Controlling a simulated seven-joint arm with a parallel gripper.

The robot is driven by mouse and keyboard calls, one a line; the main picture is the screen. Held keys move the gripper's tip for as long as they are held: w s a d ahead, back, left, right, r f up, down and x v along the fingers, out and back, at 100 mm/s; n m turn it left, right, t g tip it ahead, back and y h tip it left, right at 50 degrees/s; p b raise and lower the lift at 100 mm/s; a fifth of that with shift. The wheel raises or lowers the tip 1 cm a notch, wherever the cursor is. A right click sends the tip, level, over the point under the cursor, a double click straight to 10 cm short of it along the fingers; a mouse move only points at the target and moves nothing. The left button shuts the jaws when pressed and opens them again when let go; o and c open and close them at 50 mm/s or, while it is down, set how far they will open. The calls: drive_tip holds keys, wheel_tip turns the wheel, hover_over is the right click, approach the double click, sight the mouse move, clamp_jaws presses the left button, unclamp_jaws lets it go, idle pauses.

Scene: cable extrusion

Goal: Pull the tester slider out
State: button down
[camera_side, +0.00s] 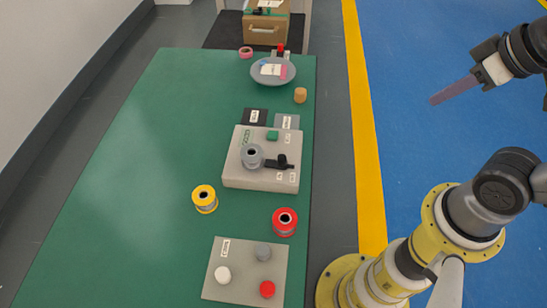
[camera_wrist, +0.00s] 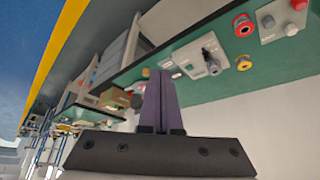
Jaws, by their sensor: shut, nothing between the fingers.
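The tester (camera_side: 235,175) is a beige box in the middle of the green table, with a grey spool (camera_side: 252,156) on top. Beside the spool sits a black slider (camera_side: 282,161) with a raised knob. A small green part lies behind it on the box. My gripper (camera_side: 434,101) is at the right, above the blue floor, well away from the tester and touching nothing. Its purple fingers are together and empty. In the wrist view my gripper (camera_wrist: 160,73) points toward the table, and the tester (camera_wrist: 190,62) appears small and tilted beyond the fingertips.
A yellow spool (camera_side: 205,199) and a red spool (camera_side: 285,222) stand in front of the tester. A beige panel (camera_side: 235,287) with white, grey and red knobs is nearest. A round grey plate (camera_side: 258,80) and a cardboard box (camera_side: 265,27) are farther back. The table's left side is clear.

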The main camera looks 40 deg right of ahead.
idle(0.4)
drive_tip(key=c, duration=1.4)
unclamp_jaws()
drive_tip(key=shift+o, duration=1.2)
drive_tip(key=shift+w+r, duration=0.15)
drive_tip(key=shift+r, duration=0.2)
drive_tip(key=o, duration=0.5)
drive_tip(key=shift+n, duration=0.4)
drive_tip(key=w+r, duration=0.2)
drive_tip(key=w, duration=0.1)
drive_tip(key=shift+a+r, duration=0.2)
drive_tip(key=shift+r, duration=0.1)
drive_tip(key=n+g, duration=0.6)
hover_over(282, 157)
wheel_tip(282, 157, down, 14)
wheel_tip(282, 157, down, 13)
